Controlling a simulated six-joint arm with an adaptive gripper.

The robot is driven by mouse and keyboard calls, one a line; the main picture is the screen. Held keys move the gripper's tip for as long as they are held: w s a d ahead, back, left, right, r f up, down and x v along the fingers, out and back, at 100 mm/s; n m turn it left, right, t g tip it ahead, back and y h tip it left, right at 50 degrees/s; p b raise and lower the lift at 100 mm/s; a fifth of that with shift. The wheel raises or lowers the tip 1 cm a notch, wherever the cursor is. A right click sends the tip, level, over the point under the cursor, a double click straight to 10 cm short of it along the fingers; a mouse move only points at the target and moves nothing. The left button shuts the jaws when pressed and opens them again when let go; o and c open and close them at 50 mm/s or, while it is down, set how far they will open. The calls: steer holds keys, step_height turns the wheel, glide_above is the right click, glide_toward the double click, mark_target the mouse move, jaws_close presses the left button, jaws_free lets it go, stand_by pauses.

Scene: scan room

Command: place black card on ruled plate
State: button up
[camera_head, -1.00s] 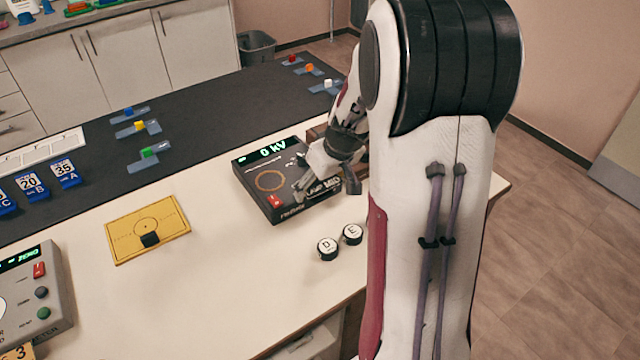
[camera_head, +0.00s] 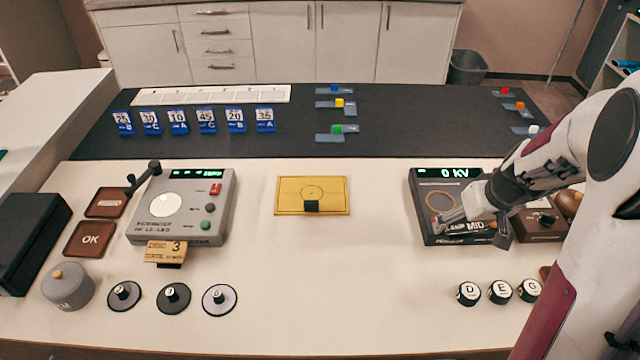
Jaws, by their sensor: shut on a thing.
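A yellow plate (camera_head: 288,195) with a circle and thin lines drawn on it lies flat in the middle of the table. It fits the ruled plate. A small black block (camera_head: 311,206) sits at its front middle; I cannot tell whether this is the black card. My gripper (camera_head: 476,228) is low over the front of the black 0 KV unit (camera_head: 426,205), right of the plate and well apart from it. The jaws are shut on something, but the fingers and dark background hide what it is.
A grey meter (camera_head: 222,205) stands left of the plate. Round black-and-white pieces (camera_head: 469,293) sit at the front right, discs (camera_head: 220,300) at the front left. Blue numbered stands (camera_head: 207,122) line the dark mat. The table in front of the plate is clear.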

steer(key=w+a+n+y, duration=0.1)
steer(key=w+a+n, duration=0.1)
steer(key=w+a, duration=0.5)
steer(key=w+a+n+y, duration=0.1)
steer(key=w+a+n, duration=0.2)
steer(key=a, duration=0.9)
step_height(320, 180, up, 6)
steer(key=n+g, duration=0.1)
steer(key=n, duration=0.2)
glide_above(311, 200)
steer(key=shift+y, duration=0.3)
steer(key=shift+f, duration=0.1)
steer(key=shift+f, duration=2.4)
steer(key=shift+f, duration=0.1)
steer(key=shift+f, duration=2.4)
